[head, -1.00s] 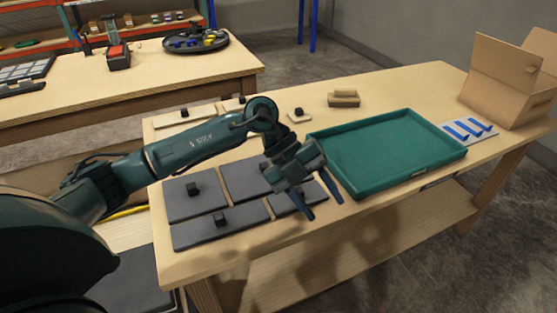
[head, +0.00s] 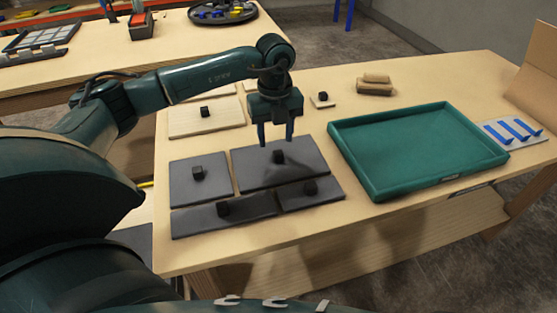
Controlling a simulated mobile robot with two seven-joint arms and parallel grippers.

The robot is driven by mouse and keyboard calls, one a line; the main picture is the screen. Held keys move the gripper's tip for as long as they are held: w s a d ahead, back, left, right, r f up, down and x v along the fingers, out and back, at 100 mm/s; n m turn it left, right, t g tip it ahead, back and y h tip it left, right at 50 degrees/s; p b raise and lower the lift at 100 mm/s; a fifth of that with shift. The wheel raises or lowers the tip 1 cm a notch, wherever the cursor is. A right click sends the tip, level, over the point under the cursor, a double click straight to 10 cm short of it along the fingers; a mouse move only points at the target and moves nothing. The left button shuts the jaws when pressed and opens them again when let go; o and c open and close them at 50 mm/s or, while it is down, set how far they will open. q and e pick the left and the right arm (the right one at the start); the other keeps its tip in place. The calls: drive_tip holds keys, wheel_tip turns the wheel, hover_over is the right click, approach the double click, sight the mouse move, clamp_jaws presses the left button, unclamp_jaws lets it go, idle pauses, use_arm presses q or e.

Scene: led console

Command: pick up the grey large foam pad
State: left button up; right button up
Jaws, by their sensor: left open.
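Several dark grey foam pads with black knobs lie flat on the wooden table. The largest-looking grey pad (head: 302,171) is at the back right of this group, its knob (head: 279,157) near its middle. My left gripper (head: 276,142) points down over this pad's back part, fingers apart with nothing between them. Its fingertips appear just behind the knob in the picture; their exact height above the pad is hard to tell. Smaller grey pads lie to the left (head: 190,184), front left (head: 248,210) and front right (head: 318,198). My right gripper is out of view.
A teal tray (head: 385,192) stands right of the pads, empty. Light wooden pads (head: 190,122) lie behind them. A small knobbed piece (head: 322,100), tan blocks (head: 375,88), a plate with blue strips (head: 512,130) and a cardboard box (head: 535,80) are farther off.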

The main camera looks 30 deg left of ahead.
sight(278, 153)
use_arm(q)
drive_tip(key=f, duration=0.5)
drive_tip(key=shift+w+d+f, duration=0.1)
drive_tip(key=shift+w+d, duration=0.1)
drive_tip(key=shift+w, duration=0.1)
clamp_jaws()
